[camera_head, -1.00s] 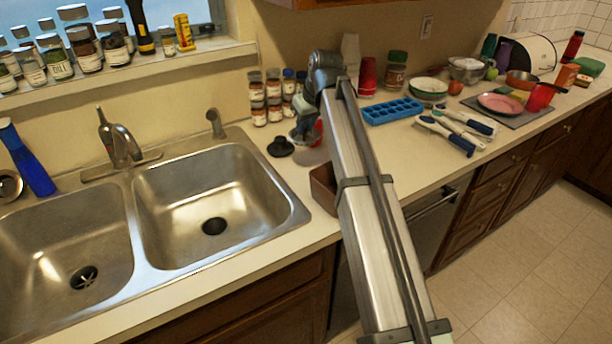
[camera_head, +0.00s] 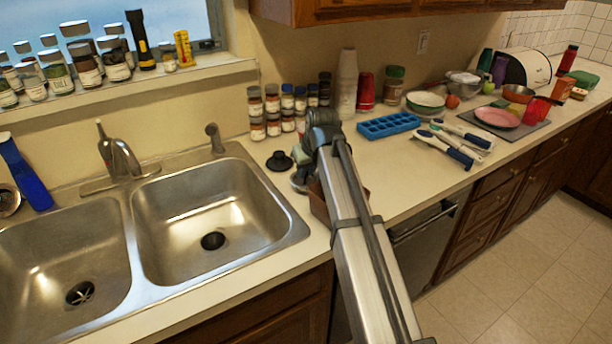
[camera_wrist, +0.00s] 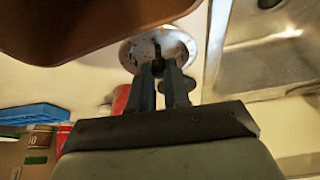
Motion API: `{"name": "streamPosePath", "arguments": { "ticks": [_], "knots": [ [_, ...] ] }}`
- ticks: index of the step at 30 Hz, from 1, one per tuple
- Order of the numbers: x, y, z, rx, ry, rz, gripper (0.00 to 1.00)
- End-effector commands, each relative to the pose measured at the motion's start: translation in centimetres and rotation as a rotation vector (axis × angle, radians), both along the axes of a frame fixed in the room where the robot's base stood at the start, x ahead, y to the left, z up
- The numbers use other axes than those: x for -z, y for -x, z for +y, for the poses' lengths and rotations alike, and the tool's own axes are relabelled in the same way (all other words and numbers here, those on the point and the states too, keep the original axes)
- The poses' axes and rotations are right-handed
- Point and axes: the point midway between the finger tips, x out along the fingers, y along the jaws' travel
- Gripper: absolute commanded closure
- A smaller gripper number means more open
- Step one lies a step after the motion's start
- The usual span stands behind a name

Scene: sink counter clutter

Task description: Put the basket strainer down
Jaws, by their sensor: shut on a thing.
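The basket strainer (camera_wrist: 140,50) is a round, pale metal disc with small holes, seen in the wrist view between and beyond my fingertips. My gripper (camera_wrist: 161,64) is shut on its middle part. In the head view, my gripper (camera_head: 308,172) is low over the counter right of the double sink, mostly hidden by my arm. A grey edge of the strainer (camera_head: 297,183) shows at its left. I cannot tell whether the strainer touches the counter.
A black stopper (camera_head: 279,162) lies just left of my gripper. A brown box (camera_head: 320,206) stands close in front, partly behind my arm. Spice jars (camera_head: 272,110) stand behind. A blue ice tray (camera_head: 388,125) lies to the right. The sink basin (camera_head: 215,200) is empty.

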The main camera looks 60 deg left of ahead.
Motion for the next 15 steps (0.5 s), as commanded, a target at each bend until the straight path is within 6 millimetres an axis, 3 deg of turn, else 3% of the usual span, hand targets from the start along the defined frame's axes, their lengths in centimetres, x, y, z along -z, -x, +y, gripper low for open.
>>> {"name": "streamPosePath", "arguments": {
  "ticks": [4,15],
  "knots": [
    [1.9,0.0,-0.1,0.000,0.000,0.000,1.00],
    [2.2,0.0,0.0,0.000,0.000,0.000,1.00]
  ]
}}
